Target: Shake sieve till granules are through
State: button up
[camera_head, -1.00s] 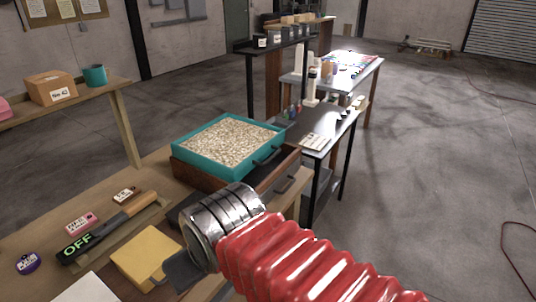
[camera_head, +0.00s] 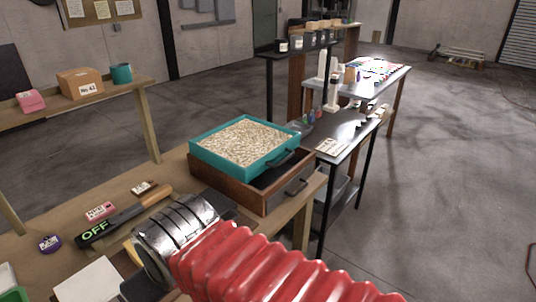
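The teal square sieve (camera_head: 215,167) is full of pale granules (camera_head: 245,142). It sits on a brown wooden box (camera_head: 228,187) on the workbench, in the middle of the picture. The sieve's dark handle (camera_head: 281,159) points to the lower right, and nothing holds it. The box has a handle on its right front side. My gripper (camera_head: 141,287) shows only as a dark part at the bottom left, below my metal wrist. It is apart from the sieve, and its fingers are mostly hidden.
An OFF-labelled bar (camera_head: 120,217) and small labelled boxes lie on the bench at left. A dark side table (camera_head: 345,133) stands at right. The floor at right is open.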

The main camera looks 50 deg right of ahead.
aim_at(246, 146)
jog(key=u, duration=1.6)
jog(key=k, duration=1.25)
jog(key=z, duration=1.65)
